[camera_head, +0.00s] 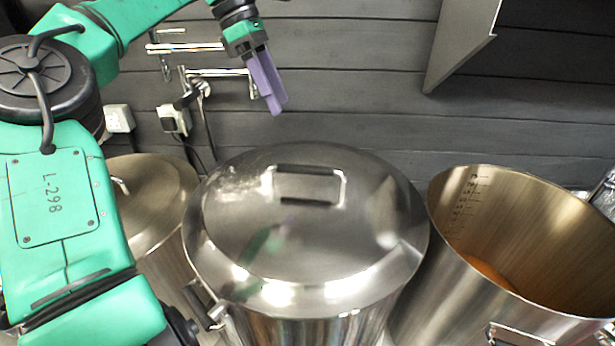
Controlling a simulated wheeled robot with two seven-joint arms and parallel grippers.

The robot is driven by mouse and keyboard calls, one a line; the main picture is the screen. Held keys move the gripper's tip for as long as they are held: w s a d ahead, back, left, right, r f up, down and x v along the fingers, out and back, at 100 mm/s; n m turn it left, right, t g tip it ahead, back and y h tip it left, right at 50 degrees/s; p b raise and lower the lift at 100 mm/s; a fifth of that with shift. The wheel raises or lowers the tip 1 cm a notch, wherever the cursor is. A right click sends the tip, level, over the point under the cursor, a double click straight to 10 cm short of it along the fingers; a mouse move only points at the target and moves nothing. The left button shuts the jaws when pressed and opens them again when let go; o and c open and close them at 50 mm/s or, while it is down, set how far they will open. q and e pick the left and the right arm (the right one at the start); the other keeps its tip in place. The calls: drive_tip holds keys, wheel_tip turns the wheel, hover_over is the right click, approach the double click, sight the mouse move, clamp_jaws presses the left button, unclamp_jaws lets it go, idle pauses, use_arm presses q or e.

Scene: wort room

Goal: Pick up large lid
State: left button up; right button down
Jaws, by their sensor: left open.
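The large lid (250,220) is round, shiny metal and sits on the big pot (290,328) in the middle. Its raised handle (310,187) has a dark grip and stands on the far part of the lid. My left gripper (276,108) has purple fingers pointing down. It is open and empty, above and behind the lid's far edge, apart from the lid and handle. My right gripper is not in view.
A smaller lidded pot (165,262) stands at left, partly behind my left arm. An open pot (455,285) with orange-brown liquid stands close at right. Behind are a dark plank wall (360,95), metal taps (190,47) and a grey metal panel (463,40).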

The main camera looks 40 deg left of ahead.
use_arm(q)
hover_over(303, 166)
drive_tip(key=s+a, duration=0.1)
drive_tip(key=s, duration=0.1)
wheel_tip(303, 166, down, 6)
drive_tip(key=r, duration=0.1)
drive_tip(key=f, duration=0.1)
drive_tip(key=w+f+p, duration=0.1)
drive_tip(key=f, duration=0.1)
drive_tip(key=w+f, duration=0.1)
drive_tip(key=shift+a+f, duration=0.15)
drive_tip(key=shift+f, duration=0.15)
drive_tip(key=x, duration=0.1)
drive_tip(key=p+x, duration=0.1)
drive_tip(key=shift+s+f, duration=0.15)
drive_tip(key=shift+f, duration=0.15)
drive_tip(key=shift+s+d+f, duration=0.1)
drive_tip(key=shift+d, duration=0.15)
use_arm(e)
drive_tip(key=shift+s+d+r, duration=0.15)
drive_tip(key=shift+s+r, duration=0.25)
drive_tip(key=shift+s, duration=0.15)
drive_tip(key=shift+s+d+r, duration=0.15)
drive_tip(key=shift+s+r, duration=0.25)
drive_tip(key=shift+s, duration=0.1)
use_arm(q)
drive_tip(key=shift+a+f, duration=0.1)
drive_tip(key=shift+f, duration=0.05)
